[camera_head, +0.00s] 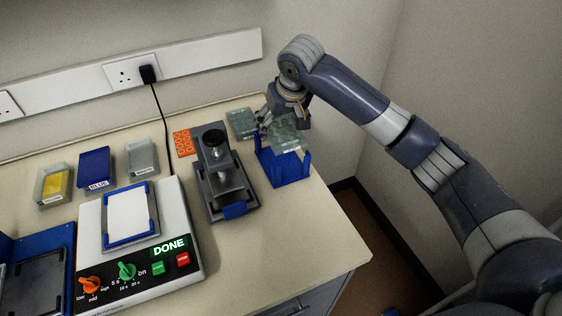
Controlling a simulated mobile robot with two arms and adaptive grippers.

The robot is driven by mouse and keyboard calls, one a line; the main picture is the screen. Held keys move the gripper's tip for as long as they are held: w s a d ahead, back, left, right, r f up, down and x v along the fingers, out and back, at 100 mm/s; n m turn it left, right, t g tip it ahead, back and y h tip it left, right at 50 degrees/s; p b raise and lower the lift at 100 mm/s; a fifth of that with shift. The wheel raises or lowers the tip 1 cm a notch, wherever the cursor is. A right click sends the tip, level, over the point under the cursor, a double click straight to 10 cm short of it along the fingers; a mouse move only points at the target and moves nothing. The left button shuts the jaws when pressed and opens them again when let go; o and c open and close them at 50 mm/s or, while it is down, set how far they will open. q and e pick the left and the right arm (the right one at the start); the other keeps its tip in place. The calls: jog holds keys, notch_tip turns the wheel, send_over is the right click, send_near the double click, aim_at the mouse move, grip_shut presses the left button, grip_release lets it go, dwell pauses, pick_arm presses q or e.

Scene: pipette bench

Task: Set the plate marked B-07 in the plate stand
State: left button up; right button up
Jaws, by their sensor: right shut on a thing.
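My right gripper (273,120) comes in from the right and is shut on a clear greenish well plate (288,136). It holds the plate roughly level at the top of the blue plate stand (286,171), which stands near the bench's right end. I cannot tell whether the plate touches the stand. A similar plate (242,123) lies on the bench just left of the gripper. No marking is legible on either plate, so I cannot tell which is B-07. My left gripper is out of view.
A grey device with a black knob (213,142) stands left of the stand. An orange rack (183,142), several tip boxes including a blue one (95,168), and a white machine showing DONE (150,262) fill the left. The bench's front right is clear.

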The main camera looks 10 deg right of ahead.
aim_at(286, 135)
notch_tip(286, 135, down, 6)
jog(key=shift+r+p, duration=0.25)
jog(key=shift+p, duration=0.35)
notch_tip(286, 135, down, 4)
jog(key=shift+r+p, duration=0.1)
jog(key=shift+p, duration=0.3)
jog(key=shift+f, duration=0.35)
jog(key=shift+f, duration=0.2)
jog(key=o, duration=1.1)
jog(key=shift+o, duration=0.2)
jog(key=shift+r, duration=0.25)
jog(key=b+v, duration=0.1)
jog(key=v, duration=1.1)
jog(key=shift+w, duration=0.15)
